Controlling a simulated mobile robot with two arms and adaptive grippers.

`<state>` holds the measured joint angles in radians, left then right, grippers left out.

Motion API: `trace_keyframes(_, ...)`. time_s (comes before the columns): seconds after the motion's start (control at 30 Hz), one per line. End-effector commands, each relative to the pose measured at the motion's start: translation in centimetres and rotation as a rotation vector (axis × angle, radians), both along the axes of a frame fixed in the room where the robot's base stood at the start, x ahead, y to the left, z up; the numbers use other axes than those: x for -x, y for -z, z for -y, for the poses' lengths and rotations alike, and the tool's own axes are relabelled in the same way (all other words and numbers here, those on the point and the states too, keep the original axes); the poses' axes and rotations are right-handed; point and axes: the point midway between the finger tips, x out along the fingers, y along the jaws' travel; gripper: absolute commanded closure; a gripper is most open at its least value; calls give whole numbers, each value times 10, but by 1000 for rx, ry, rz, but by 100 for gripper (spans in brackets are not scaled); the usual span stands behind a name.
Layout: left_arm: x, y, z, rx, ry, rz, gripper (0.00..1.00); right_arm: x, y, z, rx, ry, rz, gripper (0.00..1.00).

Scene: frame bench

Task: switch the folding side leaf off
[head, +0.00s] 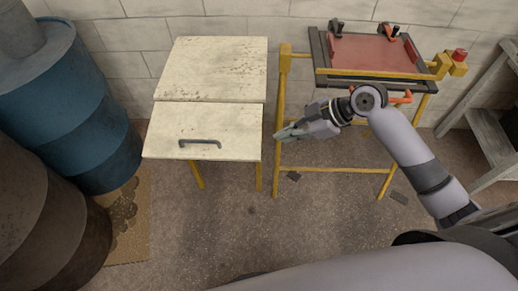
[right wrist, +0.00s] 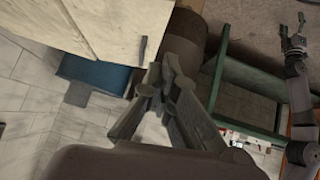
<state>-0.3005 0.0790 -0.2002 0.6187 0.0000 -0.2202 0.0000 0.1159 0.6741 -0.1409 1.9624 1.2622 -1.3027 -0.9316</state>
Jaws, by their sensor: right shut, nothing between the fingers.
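The folding side leaf (head: 230,140) is the worn cream front panel with a dark bar handle (head: 200,142). It lies in line with the cream back panel (head: 215,68), with a narrow seam between them. My right gripper (head: 279,134) is shut and empty, just right of the leaf's right edge and apart from it. In the right wrist view its fingertips (right wrist: 157,84) meet below the cream panel (right wrist: 105,25) and its handle (right wrist: 143,47). My left gripper (right wrist: 293,30) shows at the right of that view, its fingers apart and empty.
A yellow-framed bench (head: 279,165) with a red top (head: 365,52) and red button (head: 460,54) stands right of the leaf. A blue drum (head: 75,110) and a brown drum (head: 40,220) stand left. Floor in front is mostly clear.

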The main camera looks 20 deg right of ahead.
Motion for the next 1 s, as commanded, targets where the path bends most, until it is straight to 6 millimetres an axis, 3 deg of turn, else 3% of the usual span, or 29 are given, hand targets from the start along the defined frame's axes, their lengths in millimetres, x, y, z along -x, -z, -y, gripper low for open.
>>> trace_keyframes(0.27, 0, -6, -1, -1, 0, -1, 36, -8, 15, -16, -5, 1, -3, 100)
trace_keyframes(0.63, 0, -21, -1, -1, 0, 0, 36, -32, 70, -68, -5, 3, -4, 100)
trace_keyframes(0.8, 0, -25, -1, -2, 0, 0, 36, -34, 96, -64, -1, 4, -5, 100)
trace_keyframes(1.0, -1, -27, -1, -2, 0, 1, 36, -36, 109, -63, -1, 4, -2, 100)
